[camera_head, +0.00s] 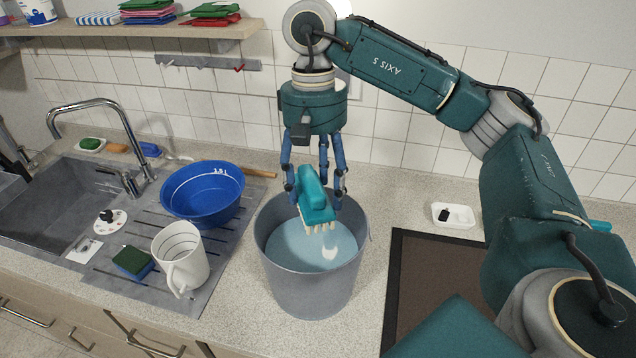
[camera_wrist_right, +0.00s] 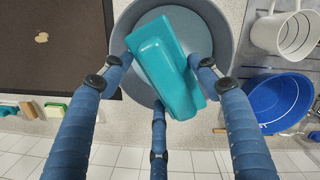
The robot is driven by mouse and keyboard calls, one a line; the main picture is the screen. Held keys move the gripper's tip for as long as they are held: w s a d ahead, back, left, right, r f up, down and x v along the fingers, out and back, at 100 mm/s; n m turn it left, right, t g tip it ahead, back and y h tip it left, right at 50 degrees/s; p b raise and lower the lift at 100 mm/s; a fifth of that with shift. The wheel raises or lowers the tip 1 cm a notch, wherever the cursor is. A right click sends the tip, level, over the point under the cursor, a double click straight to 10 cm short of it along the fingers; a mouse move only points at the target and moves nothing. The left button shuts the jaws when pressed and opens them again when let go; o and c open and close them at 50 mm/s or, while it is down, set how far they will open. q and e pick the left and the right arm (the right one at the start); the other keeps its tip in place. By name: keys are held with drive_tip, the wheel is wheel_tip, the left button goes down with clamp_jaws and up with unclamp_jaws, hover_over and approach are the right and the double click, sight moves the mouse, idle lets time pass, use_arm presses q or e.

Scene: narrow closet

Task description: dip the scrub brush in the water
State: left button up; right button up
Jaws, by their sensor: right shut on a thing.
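The scrub brush (camera_head: 316,203) has a teal body with pale bristles pointing down; its teal back also shows in the right wrist view (camera_wrist_right: 165,62). My right gripper (camera_head: 314,180) is shut on it and holds it over the grey bucket (camera_head: 312,290). The bucket stands on the counter with light blue water (camera_head: 295,247) inside. The bristles are within the bucket's mouth in the picture; whether they touch the water is hard to tell. My left gripper is not in view.
A blue bowl (camera_head: 203,192), a white jug (camera_head: 182,260) and a green-blue sponge (camera_head: 133,262) stand on the drainer left of the bucket. A dark mat (camera_head: 440,275) and a small white dish (camera_head: 453,216) are on the right. The tiled wall is behind.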

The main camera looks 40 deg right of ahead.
use_arm(q)
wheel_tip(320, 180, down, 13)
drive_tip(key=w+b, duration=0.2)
drive_tip(key=b, duration=1)
use_arm(e)
wheel_tip(320, 180, down, 15)
drive_tip(key=shift+w, duration=0.2)
use_arm(q)
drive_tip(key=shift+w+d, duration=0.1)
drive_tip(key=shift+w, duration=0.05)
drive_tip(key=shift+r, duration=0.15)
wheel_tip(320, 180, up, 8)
drive_tip(key=p, duration=0.8)
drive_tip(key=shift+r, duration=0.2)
use_arm(e)
wheel_tip(320, 180, up, 9)
use_arm(q)
drive_tip(key=shift+p, duration=0.3)
idle(1.4)
use_arm(e)
wheel_tip(320, 180, up, 6)
drive_tip(key=p, duration=0.5)
drive_tip(key=shift+f, duration=0.1)
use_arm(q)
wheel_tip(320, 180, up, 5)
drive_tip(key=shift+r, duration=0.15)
use_arm(e)
drive_tip(key=shift+f, duration=0.1)
